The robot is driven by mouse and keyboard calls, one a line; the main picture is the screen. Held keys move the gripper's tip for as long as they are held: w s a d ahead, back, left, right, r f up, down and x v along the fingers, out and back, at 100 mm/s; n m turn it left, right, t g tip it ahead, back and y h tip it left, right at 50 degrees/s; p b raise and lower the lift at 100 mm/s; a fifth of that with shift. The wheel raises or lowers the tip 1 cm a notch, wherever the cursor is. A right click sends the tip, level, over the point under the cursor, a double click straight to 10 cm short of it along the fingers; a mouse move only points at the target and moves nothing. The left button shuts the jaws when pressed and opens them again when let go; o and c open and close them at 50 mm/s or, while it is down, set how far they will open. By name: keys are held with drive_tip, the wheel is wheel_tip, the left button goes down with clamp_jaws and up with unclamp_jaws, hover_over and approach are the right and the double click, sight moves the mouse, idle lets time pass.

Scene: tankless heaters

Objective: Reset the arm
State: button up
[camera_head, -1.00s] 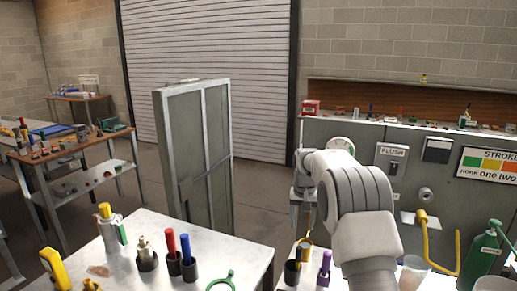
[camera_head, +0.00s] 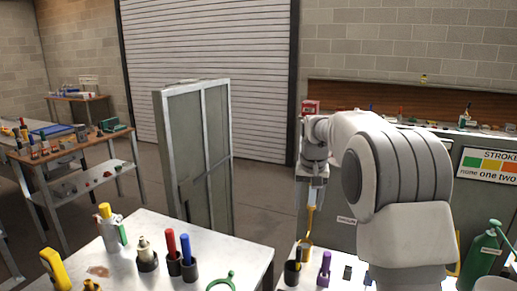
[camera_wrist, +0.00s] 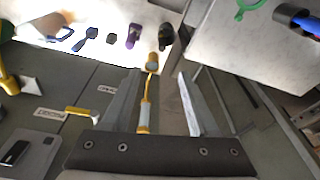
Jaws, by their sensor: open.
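My gripper (camera_head: 312,205) hangs from my bent arm, pointing down at the left end of the grey cabinet front. In the wrist view, my gripper (camera_wrist: 157,75) is open, with its two fingers apart. A yellow rod-like piece (camera_wrist: 147,95) with a pale section shows between the fingers, and I cannot tell if either finger touches it. In the head view, the yellow piece (camera_head: 308,222) appears just under my gripper, by the bench edge. My arm hides much of the cabinet front.
A white-topped bench (camera_head: 205,235) with blue and red handled tools (camera_head: 178,250) stands left. A purple item (camera_head: 324,268) and a black holder (camera_head: 292,272) sit near my gripper. A green bottle (camera_head: 482,250) is at right. A tall grey metal panel (camera_head: 195,150) stands behind.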

drive_tip(key=s+r, duration=0.7)
drive_tip(key=s, duration=0.3)
drive_tip(key=s+f+n+t, duration=0.2)
drive_tip(key=s+t, duration=0.1)
drive_tip(key=s, duration=2.4)
drive_tip(key=shift+f, duration=0.4)
drive_tip(key=shift+d, duration=0.1)
drive_tip(key=shift+s, duration=0.1)
drive_tip(key=shift+c, duration=0.8)
drive_tip(key=shift+d, duration=0.15)
